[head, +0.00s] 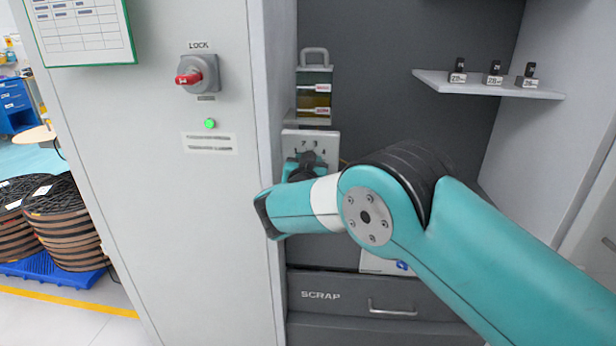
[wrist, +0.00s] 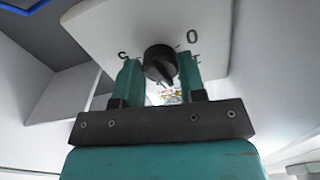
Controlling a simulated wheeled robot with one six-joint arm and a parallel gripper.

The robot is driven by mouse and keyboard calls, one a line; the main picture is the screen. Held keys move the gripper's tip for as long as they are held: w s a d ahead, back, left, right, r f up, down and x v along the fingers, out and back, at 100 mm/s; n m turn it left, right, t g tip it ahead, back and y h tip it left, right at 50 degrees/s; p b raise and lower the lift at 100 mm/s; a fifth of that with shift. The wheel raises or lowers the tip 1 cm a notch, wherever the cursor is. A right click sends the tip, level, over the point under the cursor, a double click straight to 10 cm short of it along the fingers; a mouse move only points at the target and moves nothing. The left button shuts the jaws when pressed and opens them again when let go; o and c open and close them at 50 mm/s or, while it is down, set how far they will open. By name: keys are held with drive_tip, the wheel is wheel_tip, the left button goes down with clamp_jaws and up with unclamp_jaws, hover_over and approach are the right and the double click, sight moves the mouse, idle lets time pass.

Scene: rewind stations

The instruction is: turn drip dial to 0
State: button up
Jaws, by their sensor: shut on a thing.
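The drip dial is a round black knob (wrist: 159,62) on a pale plate (wrist: 215,28), seen in the wrist view. A 0 is printed to the upper right of the knob and another mark, partly cut off, to its left. Which mark the knob points at is not clear. My gripper (wrist: 160,78) has one teal finger on each side of the knob and is shut on it. In the head view the plate (head: 325,141) shows small numbers along its top, and my gripper (head: 303,165) covers the knob.
An oil reservoir (head: 314,95) with a handle stands just above the plate. A cabinet door with a red LOCK switch (head: 188,78) is at left. A shelf (head: 490,86) with small labelled black items is at right. A SCRAP drawer (head: 345,296) lies below.

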drive_tip(key=n+b, duration=0.2)
drive_tip(key=n, duration=1.7)
drive_tip(key=shift+n, duration=0.3)
idle(0.4)
drive_tip(key=o, duration=0.9)
drive_tip(key=s+b, duration=0.1)
drive_tip(key=s, duration=0.4)
drive_tip(key=s+b, duration=0.2)
drive_tip(key=s, duration=0.4)
drive_tip(key=s+b, duration=0.2)
drive_tip(key=s, duration=0.4)
drive_tip(key=shift+s+a, duration=0.25)
